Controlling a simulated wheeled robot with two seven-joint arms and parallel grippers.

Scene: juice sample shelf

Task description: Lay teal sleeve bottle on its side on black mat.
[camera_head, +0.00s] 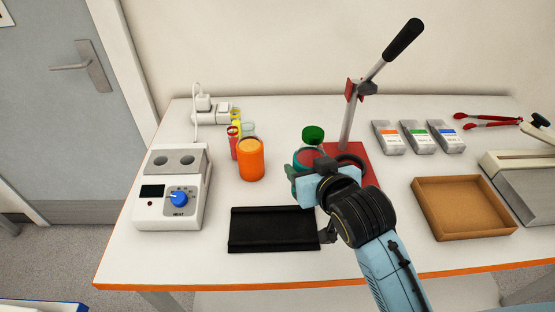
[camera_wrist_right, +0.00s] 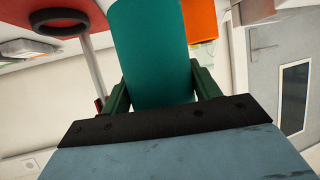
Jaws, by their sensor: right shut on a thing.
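The teal sleeve bottle (camera_wrist_right: 148,50) is between the green fingers of my right gripper (camera_wrist_right: 158,88), which is shut on it. In the head view, only the top of the bottle (camera_head: 310,157) shows, a reddish round top with teal around it. It looks upright, beside the red press base. My gripper hides its lower part, so I cannot tell whether it touches the table. The black mat (camera_head: 272,230) lies flat and empty, in front and to the left of the bottle. My left gripper is not in view.
An orange bottle (camera_head: 251,160) stands behind the mat. A green-capped bottle (camera_head: 313,135) is behind my gripper. A lever press (camera_head: 350,115) rises close to the right. A heater box (camera_head: 172,190) stands left of the mat, and a brown tray (camera_head: 462,234) lies at the right.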

